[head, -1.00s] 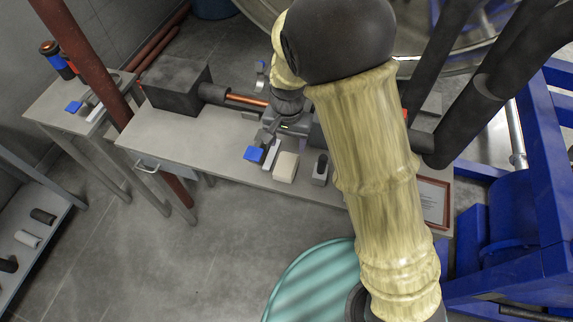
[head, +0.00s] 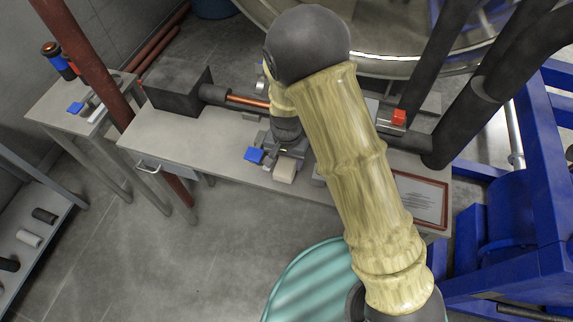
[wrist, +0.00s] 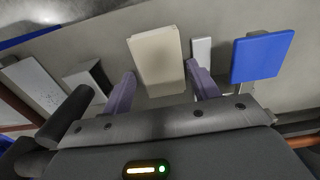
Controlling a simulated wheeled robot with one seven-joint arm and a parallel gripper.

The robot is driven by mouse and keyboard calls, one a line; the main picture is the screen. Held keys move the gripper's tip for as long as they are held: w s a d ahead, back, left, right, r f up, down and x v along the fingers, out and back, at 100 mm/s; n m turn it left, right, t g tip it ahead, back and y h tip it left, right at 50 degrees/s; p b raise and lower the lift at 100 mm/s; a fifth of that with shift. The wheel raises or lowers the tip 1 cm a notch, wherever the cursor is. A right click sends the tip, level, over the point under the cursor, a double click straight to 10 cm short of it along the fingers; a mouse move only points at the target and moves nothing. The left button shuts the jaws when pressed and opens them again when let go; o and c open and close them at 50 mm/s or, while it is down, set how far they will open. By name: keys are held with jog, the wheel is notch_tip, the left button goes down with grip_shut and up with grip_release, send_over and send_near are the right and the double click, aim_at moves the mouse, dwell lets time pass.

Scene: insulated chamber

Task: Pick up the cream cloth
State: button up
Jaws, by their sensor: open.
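The cream cloth (head: 285,170) is a small folded block on the grey bench, near its front edge. It also shows in the wrist view (wrist: 157,56), at the top middle. My gripper (wrist: 162,72) is open, with one purple-grey finger towards each side of the cloth's lower part. The cloth is not gripped, and I cannot tell whether either finger touches it. In the head view my gripper (head: 284,152) is just behind the cloth, and its fingers are mostly hidden.
A blue block (head: 254,155) lies left of the cloth; the wrist view shows it (wrist: 262,57) beside a white piece (wrist: 201,50). A grey block with a dark top (wrist: 88,82) stands on the cloth's other side. A dark box (head: 180,86) and a framed sheet (head: 420,199) rest on the bench (head: 225,160).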

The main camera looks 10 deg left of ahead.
aim_at(287, 164)
notch_tip(287, 164, down, 2)
jog(key=shift+f, duration=0.1)
dwell(0.4)
jog(key=c, duration=0.6)
notch_tip(287, 164, up, 10)
jog(key=shift+r+b, duration=0.1)
jog(key=shift+b, duration=0.3)
jog(key=shift+o, duration=0.4)
